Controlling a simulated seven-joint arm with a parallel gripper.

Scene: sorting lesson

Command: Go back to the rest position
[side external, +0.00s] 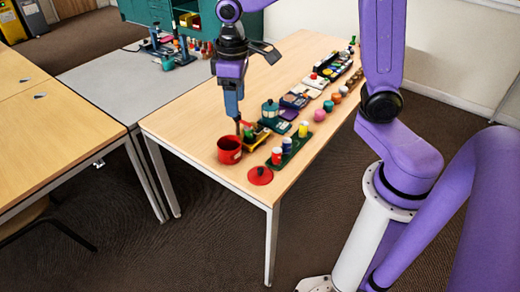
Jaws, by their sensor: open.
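My gripper (240,126) points down over the front left part of the wooden table (185,122). Its fingers are small and dark in this view. Their tips are just above or beside a yellow tray (262,138) with small coloured pieces. A red pot (229,150) stands close to the left of the fingertips. I cannot tell whether the fingers touch anything, and no held object shows.
A red lid (260,176) lies near the front edge. A green tray (290,149) holds small coloured jars. A teal pot (270,110), colourful balls (328,105) and several boxes run back along the table. A grey table (110,82) stands to the left.

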